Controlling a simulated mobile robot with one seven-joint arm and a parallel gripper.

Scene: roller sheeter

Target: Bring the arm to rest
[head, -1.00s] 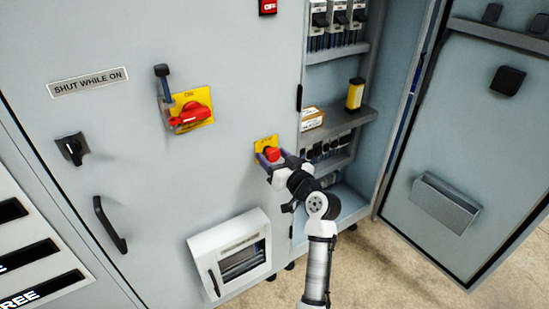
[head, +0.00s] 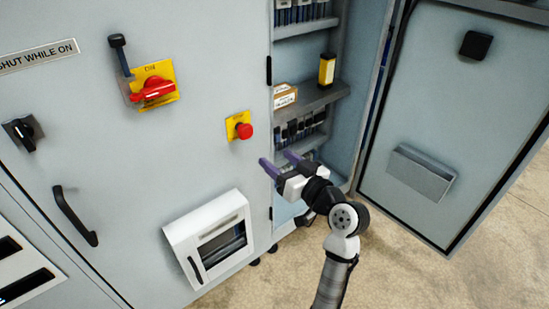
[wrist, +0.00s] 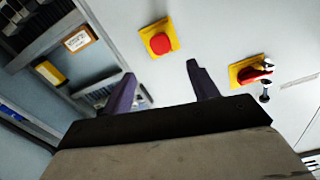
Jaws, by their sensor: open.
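My gripper (head: 278,161) is open and empty in the head view, its two purple fingers spread apart. It is in front of the grey cabinet front, below and to the right of the red push button (head: 245,131) on its yellow plate, and apart from it. In the wrist view both fingers of my gripper (wrist: 159,82) show with nothing between them. The red button (wrist: 160,43) shows beyond the fingertips there. My arm reaches up from the lower right of the head view, bent at the elbow.
A red rotary switch (head: 153,88) and a black door handle (head: 74,216) are on the cabinet front. A white windowed box (head: 212,238) sticks out below. Right of my gripper is an open bay with a shelf (head: 312,98), and an open door (head: 440,120).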

